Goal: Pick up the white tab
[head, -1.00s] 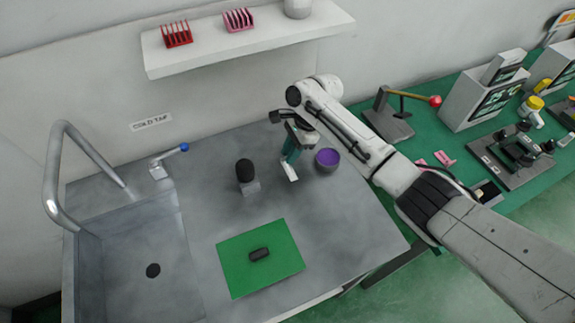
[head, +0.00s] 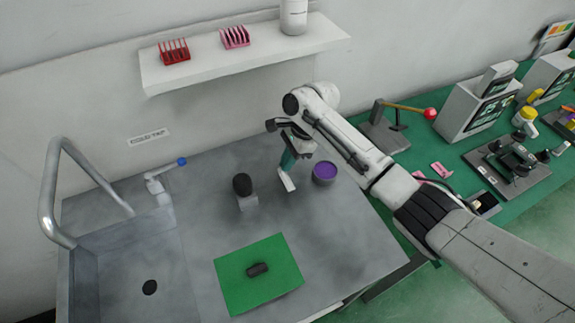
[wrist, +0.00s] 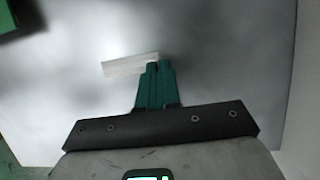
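The white tab (head: 287,181) is a thin flat strip at the tips of my gripper (head: 284,171), over the grey worktop left of the purple bowl. In the wrist view the tab (wrist: 128,64) runs left from the teal fingertips (wrist: 158,66), and its right end lies at the tips. The two fingers are close together, shut on that end. Whether the tab still touches the worktop is hard to tell.
A purple bowl (head: 324,173) stands close to the right of my gripper. A black-topped grey item (head: 243,190) stands to the left. A green mat (head: 235,288) bears a dark block (head: 258,269).

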